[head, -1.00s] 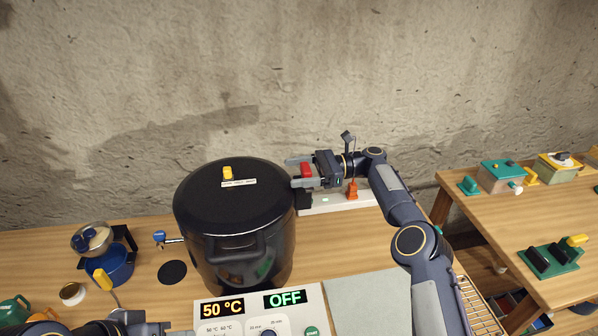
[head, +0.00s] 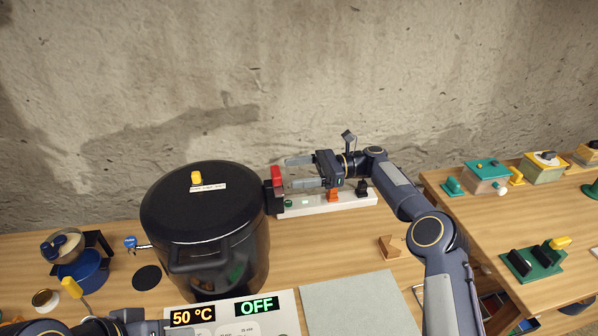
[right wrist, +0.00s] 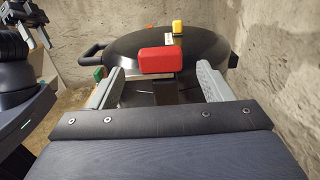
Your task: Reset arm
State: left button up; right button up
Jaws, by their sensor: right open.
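My right gripper (head: 299,173) is open and empty at the back, just right of the black canner pot (head: 210,235). Its two fingers point left toward a red block (head: 277,176) at the pot's right side, with the fingertips beside it. In the right wrist view, the open gripper (right wrist: 156,75) has the red block (right wrist: 157,60) ahead, framed by the two fingers, with the black lid (right wrist: 205,48) behind. Part of my left arm and gripper (head: 145,327) shows at the bottom left edge; its jaws are not clear.
A white power strip (head: 330,203) with orange and black plugs lies under the right gripper. The control panel (head: 245,318) reads 50 °C and OFF. A grey mat (head: 358,304) lies clear in front.

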jog(key=s+d+r+n+t+h+b, duration=0.1)
jog(key=s+d+r+n+t+h, duration=0.1)
jog(key=s+d+r+n+h, duration=0.45)
jog(key=s+d+r+n+t+h+b, duration=0.1)
jog(key=s+d+r+t+h, duration=0.15)
jog(key=s, duration=0.75)
jog(key=s+d+f+n+t+h, duration=0.1)
jog(key=s+d+f, duration=0.3)
jog(key=s, duration=0.4)
jog(key=s+d+f+n+t+h+b, duration=0.1)
jog(key=s+d+f+n+t+h, duration=0.1)
jog(key=s, duration=0.6)
jog(key=s+d+f+n+t+h+b, duration=0.1)
jog(key=s+d+f+n+t, duration=0.1)
jog(key=s+d+f, duration=0.4)
jog(key=s+f+n, duration=0.1)
jog(key=s, duration=0.2)
jog(key=shift+d+f+h, duration=0.15)
jog(key=shift+f+h, duration=0.25)
